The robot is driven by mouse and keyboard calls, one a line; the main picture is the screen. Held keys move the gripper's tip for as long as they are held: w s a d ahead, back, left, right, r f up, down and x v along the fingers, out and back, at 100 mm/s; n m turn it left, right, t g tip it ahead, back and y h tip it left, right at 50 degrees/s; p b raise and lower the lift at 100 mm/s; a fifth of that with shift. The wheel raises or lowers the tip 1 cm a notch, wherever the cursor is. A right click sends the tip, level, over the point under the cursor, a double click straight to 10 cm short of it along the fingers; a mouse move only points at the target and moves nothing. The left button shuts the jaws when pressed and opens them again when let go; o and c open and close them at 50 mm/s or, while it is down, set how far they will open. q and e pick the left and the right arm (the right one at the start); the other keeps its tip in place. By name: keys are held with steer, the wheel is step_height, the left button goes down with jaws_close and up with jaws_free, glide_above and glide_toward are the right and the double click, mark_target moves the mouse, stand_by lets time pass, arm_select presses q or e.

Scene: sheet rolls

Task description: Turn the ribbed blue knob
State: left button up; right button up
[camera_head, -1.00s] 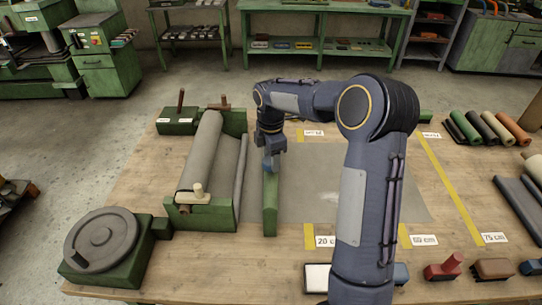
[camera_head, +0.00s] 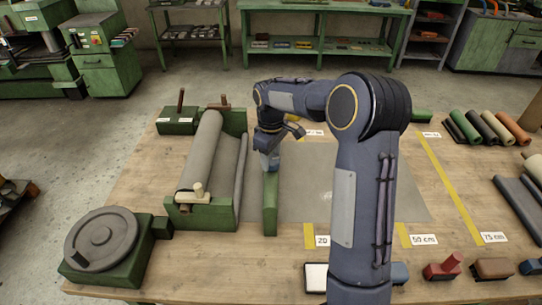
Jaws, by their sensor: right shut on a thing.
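My left gripper is not in view.
A grey roll (camera_head: 202,150) lies in a green stand (camera_head: 215,217) left of the bar. A crank wheel (camera_head: 101,238) stands at front left. Colored rolls (camera_head: 497,127) lie at right. Blocks, including a red one (camera_head: 442,268), line the front edge.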

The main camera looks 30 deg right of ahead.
mark_target(271, 159)
steer(key=shift+m, duration=1.7)
steer(key=o, duration=1)
step_height(271, 159, up, 8)
steer(key=shift+f+b, duration=0.1)
steer(key=shift+b, duration=0.25)
